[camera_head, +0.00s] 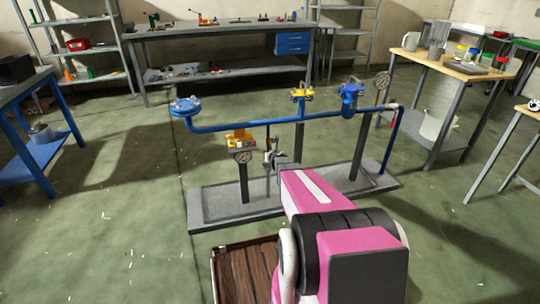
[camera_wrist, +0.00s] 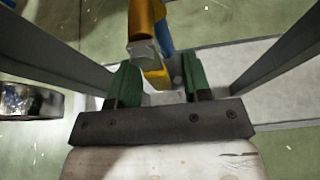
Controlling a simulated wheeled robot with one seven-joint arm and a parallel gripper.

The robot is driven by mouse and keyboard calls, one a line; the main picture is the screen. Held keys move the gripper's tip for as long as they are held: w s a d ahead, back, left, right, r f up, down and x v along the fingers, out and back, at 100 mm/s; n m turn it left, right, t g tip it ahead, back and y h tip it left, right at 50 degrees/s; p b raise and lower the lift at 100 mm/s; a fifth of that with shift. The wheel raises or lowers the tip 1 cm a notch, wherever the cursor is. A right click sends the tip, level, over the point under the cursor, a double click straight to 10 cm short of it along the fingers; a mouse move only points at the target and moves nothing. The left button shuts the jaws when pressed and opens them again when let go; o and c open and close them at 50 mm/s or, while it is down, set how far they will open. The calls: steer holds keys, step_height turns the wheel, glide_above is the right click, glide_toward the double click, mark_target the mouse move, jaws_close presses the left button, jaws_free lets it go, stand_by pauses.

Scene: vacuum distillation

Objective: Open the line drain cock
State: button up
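My gripper (camera_wrist: 160,82) has its two green fingers apart, with the yellow tip of an orange-yellow fitting (camera_wrist: 146,18) between or just beyond them. Gaps show on both sides of the tip, and no grip on it shows. A blue part lies behind the fitting. I cannot tell for sure that this fitting is the line drain cock. In the head view my gripper (camera_head: 270,158) is low beside the left post, under the blue pipe (camera_head: 250,125); its fingers are too small there to read.
The pipe rig stands on a grey base (camera_head: 220,210). Grey posts flank my gripper in the wrist view, with a round metal part (camera_wrist: 30,101) at left. Open floor lies to the left.

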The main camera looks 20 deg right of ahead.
steer(key=v, duration=1)
steer(key=shift+s+r, duration=0.25)
steer(key=shift+s, duration=0.1)
steer(key=s+a+r+m+g, duration=0.2)
steer(key=s+a+m+g, duration=0.2)
steer(key=s+m, duration=0.5)
steer(key=s+a+r+m+g, duration=0.3)
steer(key=s+a+m+g, duration=0.2)
steer(key=s+m, duration=0.4)
steer(key=s+a+r+m+g, duration=0.3)
steer(key=s+m, duration=0.6)
steer(key=m, duration=0.8)
steer(key=shift+s+a+r+g, duration=0.2)
steer(key=shift+s+a+g, duration=0.05)
steer(key=shift+a+g, duration=0.55)
